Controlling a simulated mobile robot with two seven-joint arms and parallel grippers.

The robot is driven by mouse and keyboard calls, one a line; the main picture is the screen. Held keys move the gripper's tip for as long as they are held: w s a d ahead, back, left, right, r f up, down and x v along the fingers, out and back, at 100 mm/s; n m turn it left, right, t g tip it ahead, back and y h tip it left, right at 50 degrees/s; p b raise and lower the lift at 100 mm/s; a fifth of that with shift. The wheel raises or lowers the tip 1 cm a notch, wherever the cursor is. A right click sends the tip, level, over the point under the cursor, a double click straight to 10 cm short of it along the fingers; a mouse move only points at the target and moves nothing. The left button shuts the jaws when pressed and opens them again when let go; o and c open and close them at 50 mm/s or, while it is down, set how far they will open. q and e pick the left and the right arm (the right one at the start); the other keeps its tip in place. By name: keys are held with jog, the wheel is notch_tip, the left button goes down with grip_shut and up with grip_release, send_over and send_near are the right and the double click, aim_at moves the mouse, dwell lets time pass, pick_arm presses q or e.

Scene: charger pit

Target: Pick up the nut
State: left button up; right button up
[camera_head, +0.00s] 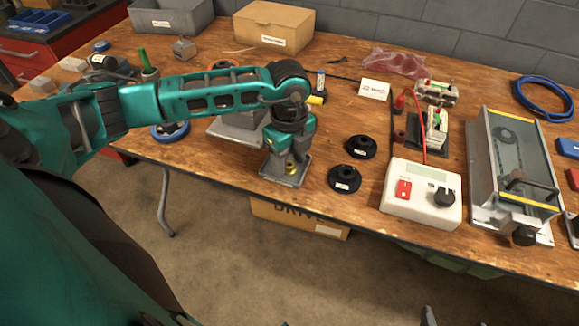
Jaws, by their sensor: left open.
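A small brass-coloured nut (290,168) shows at the grey metal plate (285,181) near the table's front edge. My left gripper (287,164) points down over the plate, with its fingers at the nut. The gripper is open. The fingers partly hide the nut, and I cannot tell whether they touch it. My right gripper is not in view.
Two black round parts (345,178) lie just right of the plate. A white control box (421,192) and a metal-framed fixture (512,170) stand further right. A grey block (232,132) sits behind the gripper. A cardboard box (299,217) is under the table.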

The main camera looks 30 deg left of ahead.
pick_arm(q)
jog(key=shift+f, duration=0.15)
jog(key=shift+c, duration=0.3)
grip_shut()
notch_tip(320, 180, up, 20)
jog(key=p, duration=0.2)
dwell(0.5)
jog(key=shift+p, duration=0.35)
